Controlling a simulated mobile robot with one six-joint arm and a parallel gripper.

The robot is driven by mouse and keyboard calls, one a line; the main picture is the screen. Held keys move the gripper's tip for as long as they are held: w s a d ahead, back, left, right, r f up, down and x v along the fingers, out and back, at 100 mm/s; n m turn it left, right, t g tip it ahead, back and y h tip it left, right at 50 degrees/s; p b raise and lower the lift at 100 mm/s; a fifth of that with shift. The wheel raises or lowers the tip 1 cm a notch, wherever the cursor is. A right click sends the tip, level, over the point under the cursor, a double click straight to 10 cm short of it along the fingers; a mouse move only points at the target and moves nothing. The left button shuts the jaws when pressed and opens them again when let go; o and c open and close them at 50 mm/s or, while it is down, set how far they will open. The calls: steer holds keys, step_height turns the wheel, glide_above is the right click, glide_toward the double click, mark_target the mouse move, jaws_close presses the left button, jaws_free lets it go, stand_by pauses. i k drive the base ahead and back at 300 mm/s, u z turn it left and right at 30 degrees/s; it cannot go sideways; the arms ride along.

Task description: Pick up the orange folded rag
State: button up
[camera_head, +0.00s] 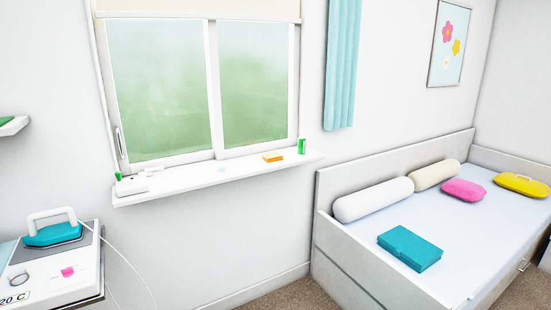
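A small flat orange object (273,157), which looks like the folded rag, lies on the white windowsill shelf (215,179), right of its middle. It is small in this view, so its folds cannot be made out. A green can-like item (302,146) stands to its right with a gap between them. My gripper is not in view.
A bed (470,235) with bolsters, pink and yellow cushions and a teal folded item (409,248) stands at the right. An ironing station with a teal iron (53,233) and a trailing cord is at lower left. Carpet (290,294) shows between them.

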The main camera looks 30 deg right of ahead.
mark_target(274, 156)
steer(key=i, duration=0.85)
steer(key=u, duration=0.05)
